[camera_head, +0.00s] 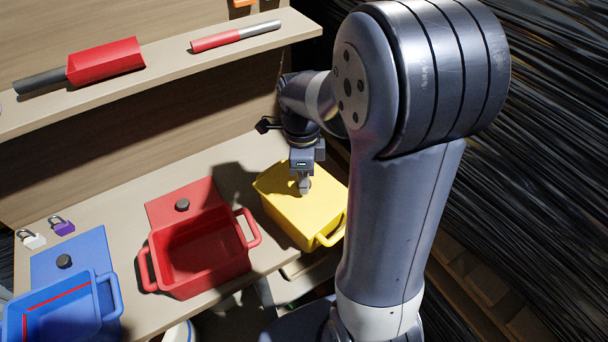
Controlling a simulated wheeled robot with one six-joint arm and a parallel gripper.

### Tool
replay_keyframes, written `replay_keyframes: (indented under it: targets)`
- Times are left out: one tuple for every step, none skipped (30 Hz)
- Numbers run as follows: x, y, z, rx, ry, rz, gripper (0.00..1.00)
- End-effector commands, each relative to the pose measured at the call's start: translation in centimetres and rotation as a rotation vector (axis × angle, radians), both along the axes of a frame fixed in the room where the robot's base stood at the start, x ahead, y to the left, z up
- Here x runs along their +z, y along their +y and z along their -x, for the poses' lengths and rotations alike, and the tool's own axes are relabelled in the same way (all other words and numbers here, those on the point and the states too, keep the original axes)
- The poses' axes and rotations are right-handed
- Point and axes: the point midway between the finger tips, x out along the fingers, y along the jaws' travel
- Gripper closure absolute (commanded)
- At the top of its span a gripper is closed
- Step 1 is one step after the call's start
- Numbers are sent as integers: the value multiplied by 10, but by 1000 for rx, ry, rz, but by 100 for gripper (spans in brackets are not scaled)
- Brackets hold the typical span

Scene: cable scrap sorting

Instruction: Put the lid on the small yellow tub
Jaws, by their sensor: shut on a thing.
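The yellow tub (289,232) stands at the right of the bench, with a handle at its near right corner. Its yellow lid (322,203) lies over the top of the tub, so the tub's inside is hidden. I cannot tell whether the lid rests fully on the rim or is slightly above it. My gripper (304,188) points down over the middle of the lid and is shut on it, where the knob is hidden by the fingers.
An open red tub (164,264) stands left of the yellow one, its red lid (165,208) behind it. A blue tub (107,313) and blue lid (84,250) are farther left. Two padlocks (62,226) lie behind.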

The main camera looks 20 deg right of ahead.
Motion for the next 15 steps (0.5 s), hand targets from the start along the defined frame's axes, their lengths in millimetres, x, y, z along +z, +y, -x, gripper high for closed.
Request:
replay_keyframes:
  targets:
    - [0,0,0,0,0,0,100]
    - [0,0,0,0,0,0,100]
    - [0,0,0,0,0,0,100]
    - [0,0,0,0,0,0,69]
    - [0,0,0,0,0,0,67]
    - [0,0,0,0,0,0,64]
    - [0,0,0,0,0,0,61]
    - [0,0,0,0,0,0,59]
    - [0,0,0,0,0,0,55]
    - [0,0,0,0,0,0,53]
    - [0,0,0,0,0,0,51]
    - [0,0,0,0,0,0,47]
    - [0,0,0,0,0,0,46]
    - [0,0,0,0,0,0,46]
    - [0,0,0,0,0,0,46]
